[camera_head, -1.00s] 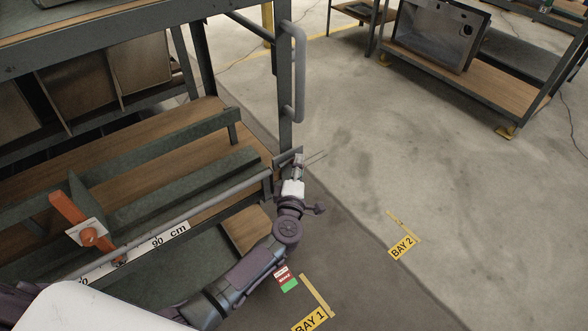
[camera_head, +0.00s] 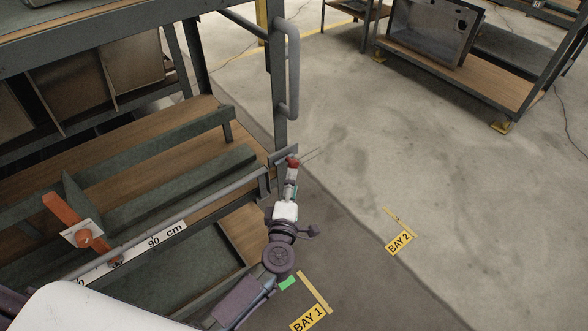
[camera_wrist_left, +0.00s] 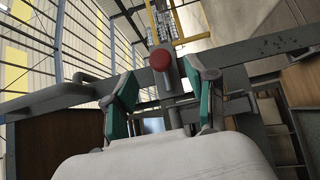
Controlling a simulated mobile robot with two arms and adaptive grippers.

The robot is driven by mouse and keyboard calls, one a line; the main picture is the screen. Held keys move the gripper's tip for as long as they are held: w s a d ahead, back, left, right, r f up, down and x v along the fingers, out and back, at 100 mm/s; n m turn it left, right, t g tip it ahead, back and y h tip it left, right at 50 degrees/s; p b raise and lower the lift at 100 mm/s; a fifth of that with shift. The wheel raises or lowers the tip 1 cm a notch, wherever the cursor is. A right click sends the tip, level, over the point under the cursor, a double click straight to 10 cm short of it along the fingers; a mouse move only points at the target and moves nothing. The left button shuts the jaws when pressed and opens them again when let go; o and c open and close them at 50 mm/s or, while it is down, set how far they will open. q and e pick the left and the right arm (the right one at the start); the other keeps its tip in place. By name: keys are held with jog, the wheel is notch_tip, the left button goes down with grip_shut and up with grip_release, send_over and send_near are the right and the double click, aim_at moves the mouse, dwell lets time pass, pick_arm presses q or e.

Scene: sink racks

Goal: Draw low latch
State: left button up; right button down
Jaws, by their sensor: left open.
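A round red knob (camera_head: 292,162) sits on the grey latch bar at the lower corner post of the rack. In the left wrist view the red knob (camera_wrist_left: 160,59) is near the top centre, with a short grey pin behind it. My left gripper (camera_head: 291,178) is just on the near side of the knob. Its green-padded fingers (camera_wrist_left: 160,72) are open, one to each side of the knob in the picture. I see no clear contact, and the depth between fingertips and knob is hard to tell.
An orange lever with a white plate (camera_head: 83,238) is on the rack's front rail, above a centimetre scale (camera_head: 150,244). A vertical grey handle (camera_head: 293,70) stands above the latch corner. A cart with a sink (camera_head: 432,35) is at the back right. The floor between is clear.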

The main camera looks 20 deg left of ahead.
pick_arm(q)
jog(key=s, duration=0.5)
jog(key=shift+d, duration=0.35)
